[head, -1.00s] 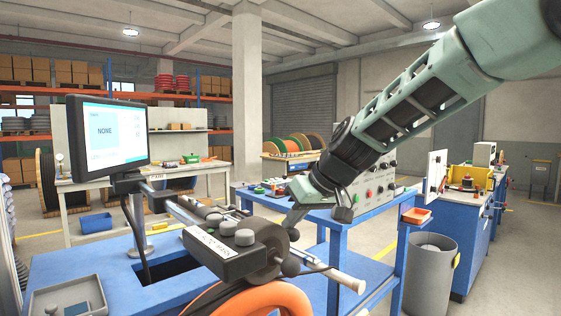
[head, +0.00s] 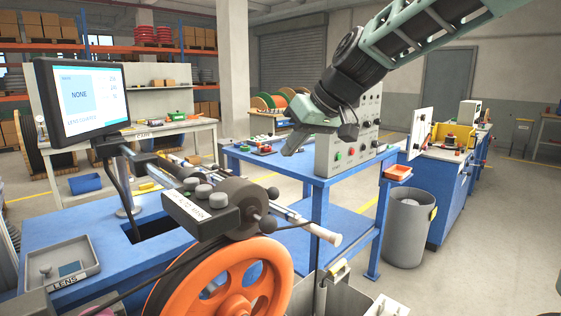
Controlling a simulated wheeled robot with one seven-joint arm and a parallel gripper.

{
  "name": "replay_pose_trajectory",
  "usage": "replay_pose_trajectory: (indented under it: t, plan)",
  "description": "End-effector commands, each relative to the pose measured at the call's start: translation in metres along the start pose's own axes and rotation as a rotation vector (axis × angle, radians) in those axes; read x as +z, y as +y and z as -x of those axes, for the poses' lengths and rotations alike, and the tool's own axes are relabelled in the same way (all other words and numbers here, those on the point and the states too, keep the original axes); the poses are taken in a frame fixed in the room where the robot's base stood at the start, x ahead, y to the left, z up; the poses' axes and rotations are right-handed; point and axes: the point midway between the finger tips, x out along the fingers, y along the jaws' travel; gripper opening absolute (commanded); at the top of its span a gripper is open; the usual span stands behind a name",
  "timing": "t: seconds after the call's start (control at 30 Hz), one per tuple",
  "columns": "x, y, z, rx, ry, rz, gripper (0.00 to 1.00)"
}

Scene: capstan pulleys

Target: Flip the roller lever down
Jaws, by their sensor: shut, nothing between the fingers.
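The counter unit (head: 205,212) is a dark box with a white label and grey knobs on top, set above a large orange wheel (head: 246,292). My gripper (head: 290,150) is shut and empty, pointing down-left. In the picture it is above the ball knobs and touches nothing that I can see.
A monitor (head: 82,98) stands left of the unit on a blue bench with a grey tray (head: 68,262). A pale-ended rod (head: 325,236) juts out right. Behind is a blue table (head: 300,176) with a grey control box (head: 350,140). A grey bin (head: 408,228) stands right.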

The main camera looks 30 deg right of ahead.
Motion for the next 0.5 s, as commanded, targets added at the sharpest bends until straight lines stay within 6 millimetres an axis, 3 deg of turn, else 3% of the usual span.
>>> replay_pose_trajectory:
  t: [0.2, 0.5]
  plan:
    - [0.003, 0.001, 0.032, 0.001, 0.004, 0.001, 0.0]
    - [0.004, 0.001, 0.042, 0.0, 0.003, 0.0, 0.0]
